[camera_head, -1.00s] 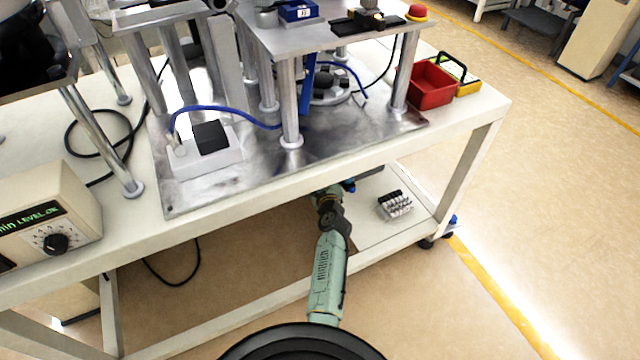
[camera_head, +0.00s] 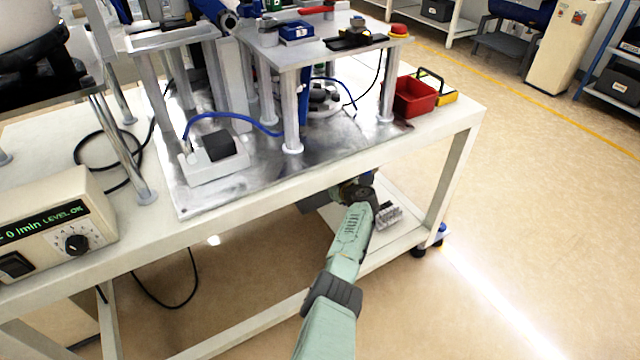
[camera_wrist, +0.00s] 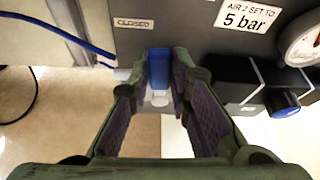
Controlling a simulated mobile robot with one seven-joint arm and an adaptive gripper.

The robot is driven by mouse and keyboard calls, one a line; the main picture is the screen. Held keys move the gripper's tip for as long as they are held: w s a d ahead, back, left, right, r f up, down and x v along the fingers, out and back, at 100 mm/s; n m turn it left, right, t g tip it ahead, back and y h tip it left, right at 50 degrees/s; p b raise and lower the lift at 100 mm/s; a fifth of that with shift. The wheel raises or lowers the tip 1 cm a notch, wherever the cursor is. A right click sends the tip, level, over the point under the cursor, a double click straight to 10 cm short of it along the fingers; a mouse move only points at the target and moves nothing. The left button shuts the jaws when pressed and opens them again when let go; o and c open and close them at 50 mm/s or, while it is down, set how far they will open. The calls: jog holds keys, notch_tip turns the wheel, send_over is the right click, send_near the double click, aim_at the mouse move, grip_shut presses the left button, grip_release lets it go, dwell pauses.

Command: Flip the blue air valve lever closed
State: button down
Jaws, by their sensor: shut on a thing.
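The blue air valve lever (camera_wrist: 160,66) shows in the wrist view between the two fingers of my gripper (camera_wrist: 158,88), just right of and below a "CLOSED" label (camera_wrist: 133,23) on a dark panel (camera_wrist: 185,22). My gripper is shut on the lever. A pale metal part shows just below the lever, between the fingers. In the head view my arm reaches under the front edge of the table, and my gripper and the lever are hidden there. I cannot tell how far the lever is turned.
Right of the lever in the wrist view are a regulator with a blue knob (camera_wrist: 284,102), a pressure gauge (camera_wrist: 304,42) and a "5 bar" label (camera_wrist: 250,15). A blue hose (camera_wrist: 55,32) runs at left. In the head view the tabletop (camera_head: 150,225) overhangs my arm.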

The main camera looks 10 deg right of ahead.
jog(key=shift+w+d+m, duration=0.1)
jog(key=shift+d+m, duration=0.2)
jog(key=shift+m, duration=0.1)
dwell(0.3)
jog(key=c, duration=1.5)
grip_release()
jog(key=shift+d, duration=0.1)
jog(key=v, duration=1.2)
jog(key=shift+d, duration=0.1)
jog(key=shift+w, duration=0.1)
